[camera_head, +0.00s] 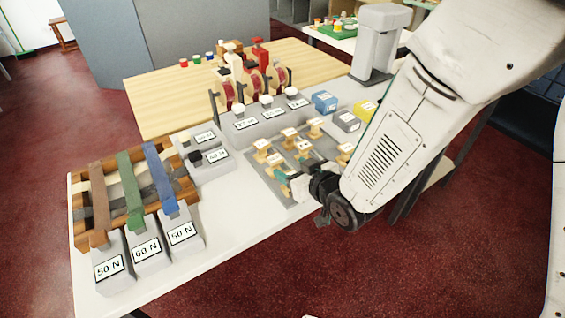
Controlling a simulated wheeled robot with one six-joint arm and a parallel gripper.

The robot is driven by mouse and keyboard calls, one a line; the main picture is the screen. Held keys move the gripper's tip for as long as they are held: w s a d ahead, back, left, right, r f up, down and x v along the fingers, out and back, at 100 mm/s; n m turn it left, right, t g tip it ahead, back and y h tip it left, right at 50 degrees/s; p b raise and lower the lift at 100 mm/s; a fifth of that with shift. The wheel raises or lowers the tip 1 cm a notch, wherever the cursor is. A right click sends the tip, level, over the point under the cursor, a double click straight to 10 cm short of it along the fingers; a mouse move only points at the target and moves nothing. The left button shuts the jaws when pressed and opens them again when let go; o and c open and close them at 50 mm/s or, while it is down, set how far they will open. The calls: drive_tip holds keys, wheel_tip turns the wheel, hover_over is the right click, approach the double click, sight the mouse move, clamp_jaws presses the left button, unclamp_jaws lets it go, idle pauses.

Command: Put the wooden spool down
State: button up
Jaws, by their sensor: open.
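Several small wooden spools (315,128) with pale labelled tops stand on a grey board (262,172) at the right part of the white counter. My gripper (290,187) is open at the front edge of this board, low beside the nearest spools. A spool (280,175) stands close by the fingertips; I cannot tell whether they touch it. A small green patch shows at the fingertips, too small to make out. The dark wrist hides part of the board's front right.
Grey weights marked in N (147,250) hang on coloured straps over a wooden rack (82,222) at left. Behind the board stand a grey block with red reels (253,88) and blue, grey and yellow boxes (325,102). The white counter (230,215) is bare front centre.

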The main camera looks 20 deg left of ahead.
drive_tip(key=v, duration=0.4)
drive_tip(key=shift+d, duration=0.1)
drive_tip(key=w+d+r+m+g+h, duration=0.15)
drive_tip(key=d+r+h, duration=0.3)
drive_tip(key=d, duration=0.55)
drive_tip(key=w+d+r+m+t+h, duration=0.1)
drive_tip(key=d+r+m+h, duration=0.3)
drive_tip(key=d, duration=0.6)
drive_tip(key=s+d+r+m+g+h, duration=0.1)
drive_tip(key=s+d+r, duration=0.4)
drive_tip(key=s, duration=0.5)
drive_tip(key=s+d+r+m+g+h, duration=0.1)
drive_tip(key=s+d+r+m+g, duration=0.2)
drive_tip(key=s+d, duration=0.7)
wheel_tip(320, 180, up, 2)
drive_tip(key=s+g, duration=0.1)
drive_tip(key=g, duration=0.2)
drive_tip(key=shift+s+d, duration=0.2)
drive_tip(key=shift+d, duration=0.15)
